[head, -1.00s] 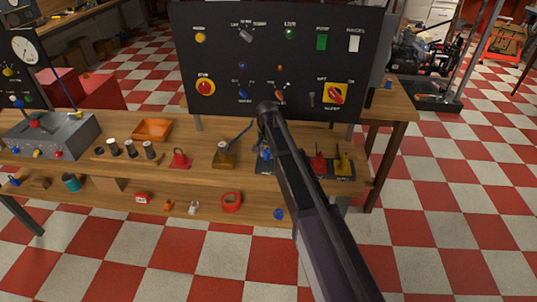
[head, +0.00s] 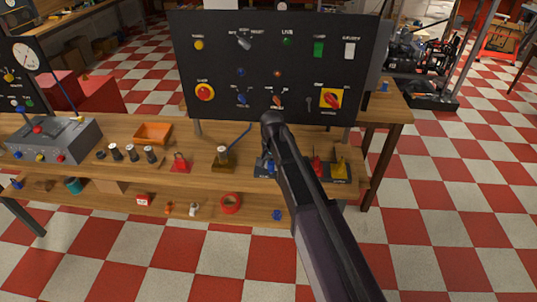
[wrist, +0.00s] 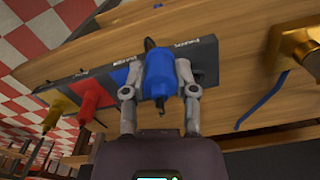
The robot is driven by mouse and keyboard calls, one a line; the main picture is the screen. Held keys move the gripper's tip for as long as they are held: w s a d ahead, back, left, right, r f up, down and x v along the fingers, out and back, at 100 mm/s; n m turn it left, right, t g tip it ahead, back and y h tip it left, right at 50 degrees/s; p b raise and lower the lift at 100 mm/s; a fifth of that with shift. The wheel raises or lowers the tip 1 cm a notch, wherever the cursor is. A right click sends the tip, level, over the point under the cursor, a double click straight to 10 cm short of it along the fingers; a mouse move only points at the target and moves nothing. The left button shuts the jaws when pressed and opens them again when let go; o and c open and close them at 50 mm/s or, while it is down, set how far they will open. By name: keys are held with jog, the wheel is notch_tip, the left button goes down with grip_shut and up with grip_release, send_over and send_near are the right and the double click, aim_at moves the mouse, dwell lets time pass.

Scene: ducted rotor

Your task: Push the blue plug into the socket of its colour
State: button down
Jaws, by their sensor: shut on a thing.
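The blue plug (wrist: 158,77) is between the two grey fingers of my gripper (wrist: 158,88), which are shut on its sides. Its dark thin end shows beyond the blue body. The plug is over the dark labelled socket strip (wrist: 205,60), just right of a blue patch (wrist: 121,77) on it. I cannot tell whether the plug touches the strip or sits in a socket; the contact is hidden. In the head view my arm hides most of the gripper, and some blue (head: 268,166) shows beside it at the strip's left end.
A red plug (wrist: 92,97) and a yellow plug (wrist: 58,108) stand along the strip. A brass-coloured block (wrist: 296,45) and a blue rod (wrist: 262,100) lie to the right in the wrist view. The black control panel (head: 262,75) rises behind the bench.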

jog(key=s+d, duration=0.2)
jog(key=s, duration=0.5)
jog(key=shift+d+r+p, duration=0.15)
jog(key=shift+r+p, duration=0.15)
jog(key=shift+r, duration=0.05)
jog(key=shift+r, duration=0.1)
jog(key=w+d+r+p, duration=0.1)
jog(key=w+d, duration=0.2)
jog(key=w, duration=0.4)
jog(key=w+d+r+p, duration=0.1)
jog(key=w+d+p, duration=0.1)
jog(key=w, duration=0.6)
jog(key=shift+d+f+b, duration=0.2)
jog(key=shift+f+b, duration=2.2)
jog(key=shift+b, duration=0.45)
jog(key=shift+f+b, duration=1.15)
jog(key=shift+c, duration=1.6)
grip_release()
jog(key=shift+r, duration=0.1)
